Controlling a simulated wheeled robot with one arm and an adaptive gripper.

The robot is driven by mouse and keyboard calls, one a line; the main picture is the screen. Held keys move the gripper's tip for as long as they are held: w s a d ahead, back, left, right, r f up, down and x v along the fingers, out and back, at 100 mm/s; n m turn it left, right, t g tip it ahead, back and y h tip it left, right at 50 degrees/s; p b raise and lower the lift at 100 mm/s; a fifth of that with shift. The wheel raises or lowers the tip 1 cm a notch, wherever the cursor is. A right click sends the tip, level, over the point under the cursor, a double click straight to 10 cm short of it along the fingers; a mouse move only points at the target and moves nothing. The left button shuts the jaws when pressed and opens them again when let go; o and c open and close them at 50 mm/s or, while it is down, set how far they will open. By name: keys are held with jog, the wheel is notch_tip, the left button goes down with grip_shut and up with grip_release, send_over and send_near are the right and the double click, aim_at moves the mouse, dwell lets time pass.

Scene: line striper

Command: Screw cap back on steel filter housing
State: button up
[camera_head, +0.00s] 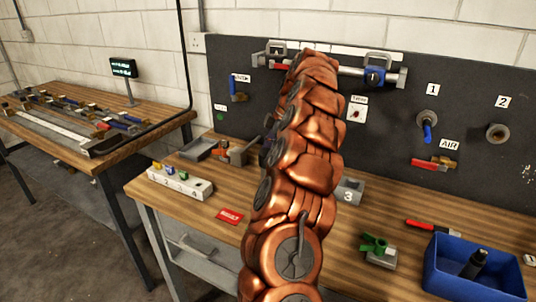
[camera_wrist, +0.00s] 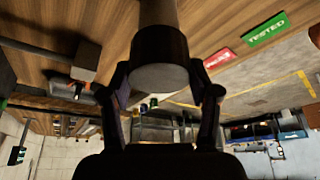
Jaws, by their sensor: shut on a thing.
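In the wrist view my gripper (camera_wrist: 163,80) has one finger on each side of a dark round cap (camera_wrist: 160,48) with a grey end face, and it is shut on it. A lighter steel cylinder, which looks like the filter housing (camera_wrist: 157,11), runs on from the cap to the top edge. The cap and the cylinder look in line and touching; I cannot tell whether the thread is engaged. In the head view my copper-coloured arm covers the middle of the bench, and the gripper, cap and housing are hidden behind it.
A dark panel (camera_head: 465,105) with valves and fittings stands behind.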

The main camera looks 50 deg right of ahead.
jog(key=m+b, duration=0.3)
jog(key=shift+f+t+h, duration=0.3)
jog(key=shift+t+h, duration=0.1)
jog(key=shift+r+m, duration=0.2)
jog(key=shift+m, duration=0.4)
jog(key=shift+b, duration=0.4)
jog(key=shift+f+m+t+h+b, duration=0.2)
jog(key=shift+m+t+h+b, duration=0.3)
jog(key=shift+m+b, duration=0.75)
jog(key=shift+m+h+b, duration=0.4)
jog(key=shift+m+b, duration=0.25)
jog(key=shift+r+m, duration=0.2)
jog(key=shift+m, duration=0.1)
